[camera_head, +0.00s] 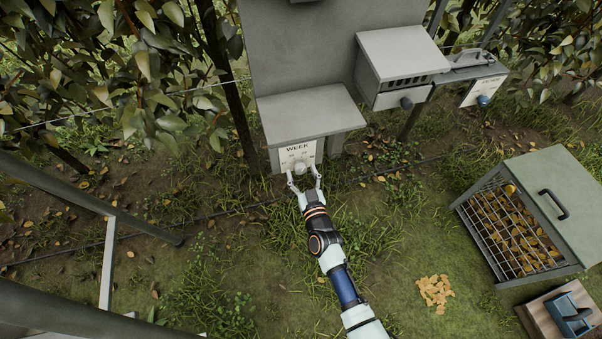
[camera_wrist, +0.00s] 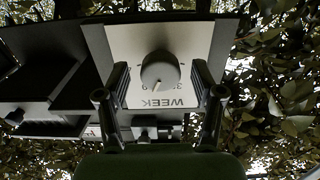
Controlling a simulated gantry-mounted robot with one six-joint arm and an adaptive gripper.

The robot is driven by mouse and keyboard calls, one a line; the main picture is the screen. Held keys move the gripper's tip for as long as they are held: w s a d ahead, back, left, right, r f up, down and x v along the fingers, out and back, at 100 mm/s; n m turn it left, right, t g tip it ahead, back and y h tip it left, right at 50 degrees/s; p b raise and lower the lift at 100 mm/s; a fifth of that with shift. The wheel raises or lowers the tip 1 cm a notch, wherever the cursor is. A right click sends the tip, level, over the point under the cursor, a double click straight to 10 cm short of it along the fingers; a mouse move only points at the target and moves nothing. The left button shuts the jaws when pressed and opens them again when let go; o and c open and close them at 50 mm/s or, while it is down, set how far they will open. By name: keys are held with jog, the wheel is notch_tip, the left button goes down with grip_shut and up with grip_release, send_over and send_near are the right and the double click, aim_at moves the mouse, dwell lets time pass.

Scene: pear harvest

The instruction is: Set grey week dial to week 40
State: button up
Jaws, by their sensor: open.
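The grey week dial (camera_head: 299,167) sits on a white plate (camera_head: 297,153) marked WEEK, under a grey hood at the top middle. In the wrist view the dial (camera_wrist: 160,70) is a round grey knob, and the lettering on its plate (camera_wrist: 125,40) appears upside down. My gripper (camera_head: 304,183) is open, with one finger to each side of the dial. In the wrist view the fingers (camera_wrist: 160,90) stand apart from the knob, with gaps on both sides. The numbers around the dial are partly hidden and too small to read, so its setting cannot be told.
A grey box with a dark knob (camera_head: 406,103) and a panel with a blue knob (camera_head: 483,101) are to the right. A wire crate (camera_head: 520,190) of leaves and a blue holder (camera_head: 569,314) stand at lower right. Grass lies open around my arm.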

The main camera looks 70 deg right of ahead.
jog(key=shift+w+d, duration=0.3)
jog(key=shift+d, duration=0.1)
jog(key=c, duration=1.1)
jog(key=shift+m, duration=0.4)
jog(key=m, duration=0.4)
jog(key=shift+a+m, duration=0.1)
jog(key=shift+m, duration=0.2)
jog(key=shift+m+b, duration=0.45)
jog(key=shift+m, duration=1.85)
